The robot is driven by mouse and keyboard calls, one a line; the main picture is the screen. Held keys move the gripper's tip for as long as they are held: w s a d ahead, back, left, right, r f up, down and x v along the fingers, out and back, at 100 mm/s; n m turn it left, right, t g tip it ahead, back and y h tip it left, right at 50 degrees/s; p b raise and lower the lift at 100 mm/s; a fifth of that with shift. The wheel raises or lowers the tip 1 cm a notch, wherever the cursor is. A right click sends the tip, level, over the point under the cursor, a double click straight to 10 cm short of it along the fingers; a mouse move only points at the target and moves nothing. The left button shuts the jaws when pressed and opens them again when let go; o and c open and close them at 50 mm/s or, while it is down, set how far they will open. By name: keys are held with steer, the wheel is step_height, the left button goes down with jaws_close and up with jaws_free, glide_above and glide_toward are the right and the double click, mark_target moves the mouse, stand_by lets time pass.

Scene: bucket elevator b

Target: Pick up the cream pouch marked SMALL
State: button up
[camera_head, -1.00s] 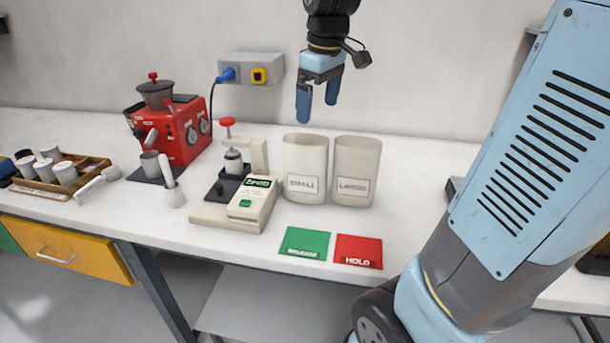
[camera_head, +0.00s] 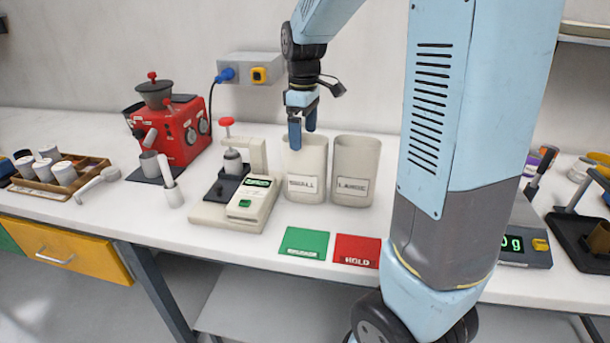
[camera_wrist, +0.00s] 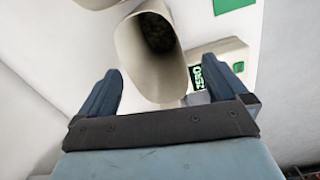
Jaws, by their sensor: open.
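The cream pouch marked SMALL (camera_head: 305,180) stands upright on the white counter, its label facing the head camera. The matching pouch marked LARGE (camera_head: 354,172) stands just to its right. My gripper (camera_head: 302,136) is open and empty, pointing down at the SMALL pouch's top rim, with its fingers overlapping the rim in the head view. In the wrist view, a cream pouch (camera_wrist: 160,80) with dark contents inside its open mouth shows beyond and between my open fingers (camera_wrist: 105,92). I cannot tell whether a finger touches it.
A cream scale (camera_head: 242,207) with a green display and a red-topped press stand left of the pouches. Green (camera_head: 304,242) and red HOLD (camera_head: 356,250) cards lie in front. A red machine (camera_head: 172,128) is farther left; a dark scale (camera_head: 525,240) is at right.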

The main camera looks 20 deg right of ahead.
mark_target(305, 170)
steer(key=shift+w+d+f, duration=0.1)
steer(key=shift+f, duration=1.5)
steer(key=shift+w+d+f, duration=0.1)
steer(key=shift+f, duration=1.45)
steer(key=c, duration=1.3)
steer(key=shift+r, duration=0.1)
